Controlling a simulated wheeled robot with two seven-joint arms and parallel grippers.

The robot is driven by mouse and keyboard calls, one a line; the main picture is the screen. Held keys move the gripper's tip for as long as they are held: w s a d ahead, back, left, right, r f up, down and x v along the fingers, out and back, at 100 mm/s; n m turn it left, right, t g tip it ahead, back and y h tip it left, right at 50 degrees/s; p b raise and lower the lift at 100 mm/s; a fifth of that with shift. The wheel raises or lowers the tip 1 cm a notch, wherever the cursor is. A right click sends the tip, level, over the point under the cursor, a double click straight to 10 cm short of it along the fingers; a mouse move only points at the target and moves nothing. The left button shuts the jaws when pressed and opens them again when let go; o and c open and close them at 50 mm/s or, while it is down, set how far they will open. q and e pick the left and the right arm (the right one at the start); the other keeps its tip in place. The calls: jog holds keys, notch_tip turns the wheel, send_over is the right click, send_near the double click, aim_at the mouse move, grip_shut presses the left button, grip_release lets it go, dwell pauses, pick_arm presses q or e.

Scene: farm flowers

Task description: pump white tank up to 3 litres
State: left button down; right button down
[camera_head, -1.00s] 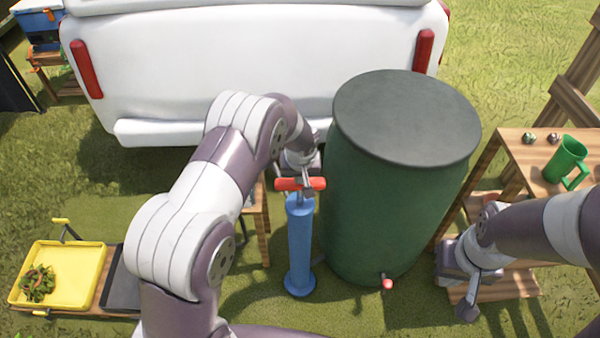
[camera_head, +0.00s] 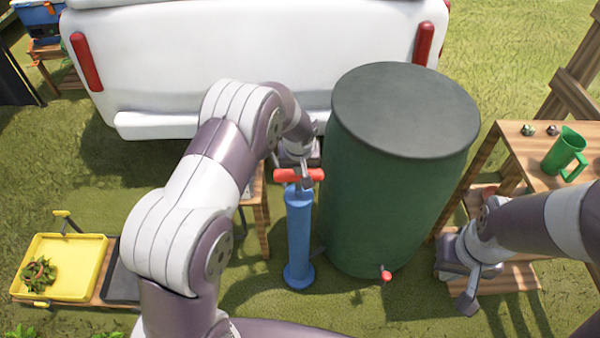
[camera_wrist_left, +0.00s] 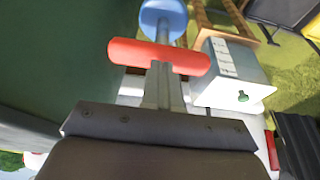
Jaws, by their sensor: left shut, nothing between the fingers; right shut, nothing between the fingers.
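A blue upright pump (camera_head: 299,240) with a red T-handle (camera_head: 285,176) stands left of the green barrel. The handle sits low, close above the pump body. My left gripper (camera_head: 306,183) is shut and empty, its fingertips at the handle's middle. In the left wrist view the shut fingers (camera_wrist_left: 162,85) meet the red handle (camera_wrist_left: 125,52); I cannot tell how firmly they touch. A white tank (camera_wrist_left: 230,72) with level marks stands beside the pump there; its fill level is unclear. In the head view my left arm mostly hides it. My right gripper (camera_head: 467,303) is shut and empty, low at the right.
The large green barrel (camera_head: 395,210) with a red tap (camera_head: 386,275) stands right of the pump. A white vehicle (camera_head: 260,50) is behind. A wooden table (camera_head: 515,155) with a green jug (camera_head: 565,152) is at right. A yellow tray (camera_head: 85,250) lies at left.

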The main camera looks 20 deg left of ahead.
pick_arm(q)
jog(key=v, duration=0.7)
jog(key=shift+r, duration=0.2)
jog(key=shift+a, duration=0.1)
